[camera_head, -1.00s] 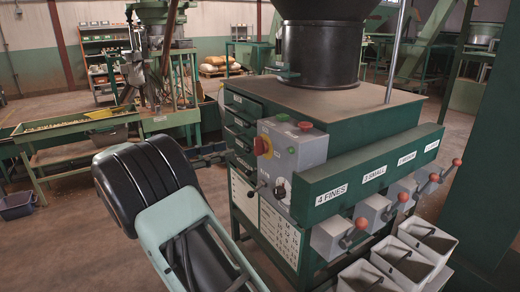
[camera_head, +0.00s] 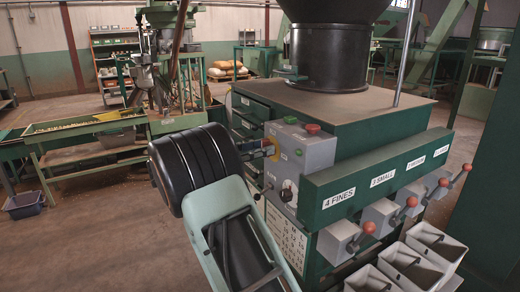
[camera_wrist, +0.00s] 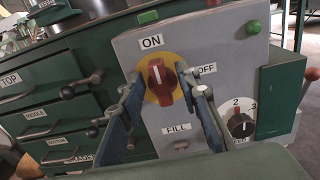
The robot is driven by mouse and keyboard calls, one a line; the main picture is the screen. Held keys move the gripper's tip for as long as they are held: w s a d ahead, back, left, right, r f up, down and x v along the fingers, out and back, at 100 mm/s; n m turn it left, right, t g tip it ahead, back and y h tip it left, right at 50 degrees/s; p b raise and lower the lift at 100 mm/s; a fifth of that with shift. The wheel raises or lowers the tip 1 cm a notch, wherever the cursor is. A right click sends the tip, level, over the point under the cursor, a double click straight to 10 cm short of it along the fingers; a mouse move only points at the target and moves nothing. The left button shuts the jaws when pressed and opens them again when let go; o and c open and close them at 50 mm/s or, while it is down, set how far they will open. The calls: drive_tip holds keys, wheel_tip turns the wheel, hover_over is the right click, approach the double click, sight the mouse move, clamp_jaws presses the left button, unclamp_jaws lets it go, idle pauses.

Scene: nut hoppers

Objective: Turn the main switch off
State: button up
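The main switch (camera_wrist: 160,78) is a red rotary knob on a yellow disc, on a grey control box (camera_head: 307,152). In the wrist view its handle stands roughly upright, its top toward the ON label (camera_wrist: 152,41); the OFF label (camera_wrist: 207,69) is to its right. My gripper (camera_wrist: 166,86) is open, with one finger on each side of the knob in the picture. Gaps show between fingers and knob; I cannot tell how deep the fingers reach. In the head view my gripper (camera_head: 262,151) is at the box's left edge and the red knob is largely hidden.
The box also carries a green button (camera_wrist: 253,27), a FILL label (camera_wrist: 177,129) and a black numbered dial (camera_wrist: 241,126). Drawers with black knobs (camera_wrist: 68,92) are on the left. A green rail with red-knobbed levers (camera_head: 369,229) and pale bins (camera_head: 412,264) is at right.

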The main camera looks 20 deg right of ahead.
clamp_jaws()
drive_tip(key=shift+m, duration=0.4)
drive_tip(key=m+b, duration=0.4)
drive_tip(key=m, duration=0.1)
drive_tip(key=s+f+m+b, duration=0.1)
drive_tip(key=m+b, duration=0.3)
drive_tip(key=m, duration=0.2)
drive_tip(key=m+b, duration=0.3)
drive_tip(key=m, duration=0.3)
drive_tip(key=shift+s+d+f+b, duration=0.15)
drive_tip(key=shift+f+b, duration=0.1)
drive_tip(key=shift+b, duration=0.15)
idle(0.4)
